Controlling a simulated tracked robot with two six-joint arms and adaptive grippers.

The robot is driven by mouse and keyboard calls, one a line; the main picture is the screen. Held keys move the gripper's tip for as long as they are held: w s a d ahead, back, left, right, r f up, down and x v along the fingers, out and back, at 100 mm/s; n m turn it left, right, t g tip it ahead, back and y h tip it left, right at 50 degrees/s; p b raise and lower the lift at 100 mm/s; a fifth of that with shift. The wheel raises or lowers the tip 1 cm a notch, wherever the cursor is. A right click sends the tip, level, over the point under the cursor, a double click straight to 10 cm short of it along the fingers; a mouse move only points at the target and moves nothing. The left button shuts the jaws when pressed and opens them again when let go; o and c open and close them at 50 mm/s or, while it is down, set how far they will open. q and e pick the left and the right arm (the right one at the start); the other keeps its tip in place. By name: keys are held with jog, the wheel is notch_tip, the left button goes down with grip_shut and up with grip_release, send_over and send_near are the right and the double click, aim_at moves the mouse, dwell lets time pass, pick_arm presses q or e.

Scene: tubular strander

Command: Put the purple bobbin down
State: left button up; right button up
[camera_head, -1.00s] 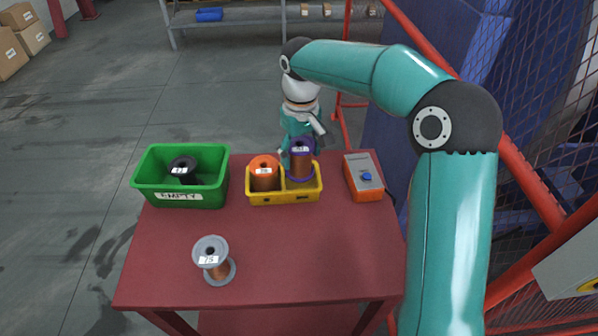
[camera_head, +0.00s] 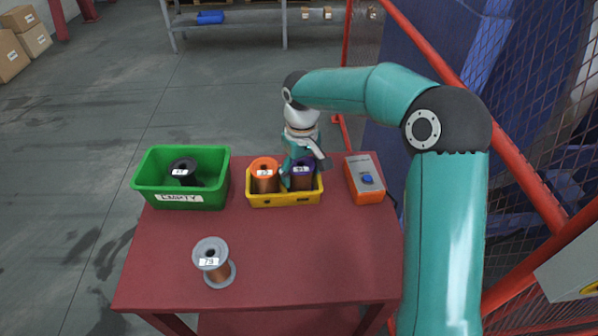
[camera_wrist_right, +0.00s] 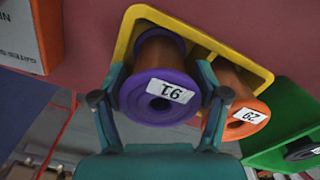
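The purple bobbin (camera_head: 303,173) stands in the right compartment of the yellow two-compartment bin (camera_head: 284,201). In the right wrist view, the purple bobbin (camera_wrist_right: 160,92) has its labelled flange facing the camera and its copper-wound body inside the yellow bin (camera_wrist_right: 205,40). My right gripper (camera_head: 304,166) is above the bin, with its two fingers on opposite sides of the bobbin. In the wrist view, the fingers of my right gripper (camera_wrist_right: 160,85) appear to touch the bobbin. My left gripper is out of view.
An orange bobbin (camera_head: 264,174) fills the bin's left compartment. A green bin (camera_head: 150,183) holding a black bobbin (camera_head: 184,169) is to the left. An orange-grey control box (camera_head: 363,178) is to the right. A grey bobbin (camera_head: 212,260) stands at the table's (camera_head: 300,250) front left.

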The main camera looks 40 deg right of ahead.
dwell(0.3)
notch_tip(320, 180, up, 12)
jog(key=p, duration=0.1)
dwell(0.4)
jog(key=shift+r, duration=0.15)
